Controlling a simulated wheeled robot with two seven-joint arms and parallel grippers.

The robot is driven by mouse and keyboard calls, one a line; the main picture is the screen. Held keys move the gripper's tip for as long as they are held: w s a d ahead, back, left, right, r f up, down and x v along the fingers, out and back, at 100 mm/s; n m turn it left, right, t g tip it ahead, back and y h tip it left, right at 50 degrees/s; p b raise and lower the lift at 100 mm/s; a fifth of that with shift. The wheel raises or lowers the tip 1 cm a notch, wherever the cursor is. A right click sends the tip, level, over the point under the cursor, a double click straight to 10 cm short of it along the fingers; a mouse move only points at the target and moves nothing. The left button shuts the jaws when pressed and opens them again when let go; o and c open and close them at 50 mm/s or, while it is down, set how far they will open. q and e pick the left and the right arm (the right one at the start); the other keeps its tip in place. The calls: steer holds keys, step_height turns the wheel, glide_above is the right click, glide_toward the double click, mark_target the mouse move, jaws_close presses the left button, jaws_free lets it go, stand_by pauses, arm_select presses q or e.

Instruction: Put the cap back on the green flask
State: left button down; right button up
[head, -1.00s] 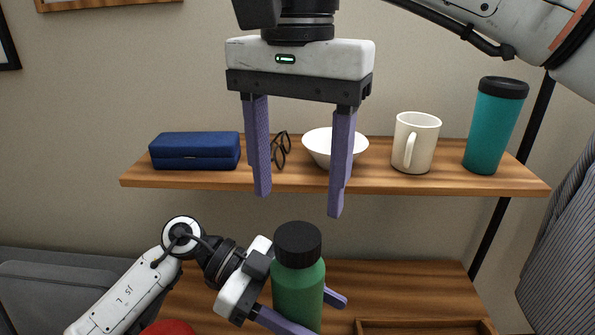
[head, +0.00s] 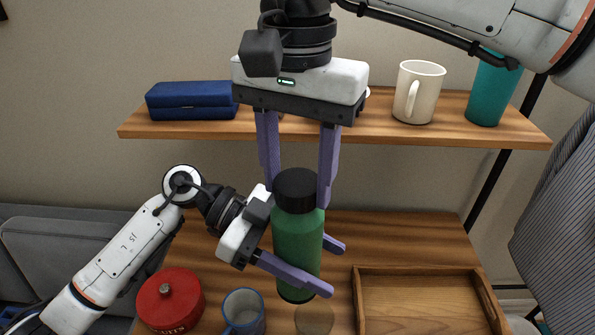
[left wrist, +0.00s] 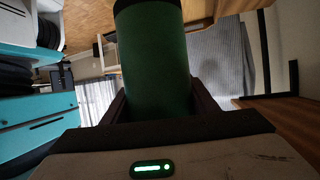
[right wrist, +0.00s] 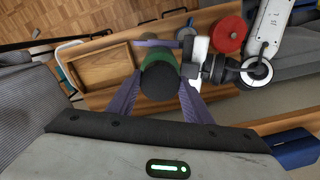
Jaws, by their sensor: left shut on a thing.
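The green flask (head: 297,245) stands upright in my left gripper (head: 329,268), which is shut on its body from the side. A black cap (head: 295,190) sits on top of the flask; whether it is screwed tight I cannot tell. The flask fills the middle of the left wrist view (left wrist: 153,60). My right gripper (head: 298,197) reaches down from above, open, its purple fingers on either side of the cap or just behind it. In the right wrist view the cap (right wrist: 160,85) shows between the fingers, with small gaps.
A red lidded pot (head: 171,300) and a blue mug (head: 244,312) stand to the left. A wooden tray (head: 420,270) is at right. The shelf behind holds a blue case (head: 191,101), white mug (head: 417,92) and teal tumbler (head: 492,93).

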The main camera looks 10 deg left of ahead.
steer(key=c, duration=0.6)
steer(key=m, duration=1.1)
steer(key=shift+m, duration=0.3)
steer(key=m, duration=0.8)
steer(key=shift+m, duration=0.4)
steer(key=m, duration=0.8)
steer(key=shift+m, duration=0.3)
steer(key=m, duration=0.5)
steer(key=o, duration=1.3)
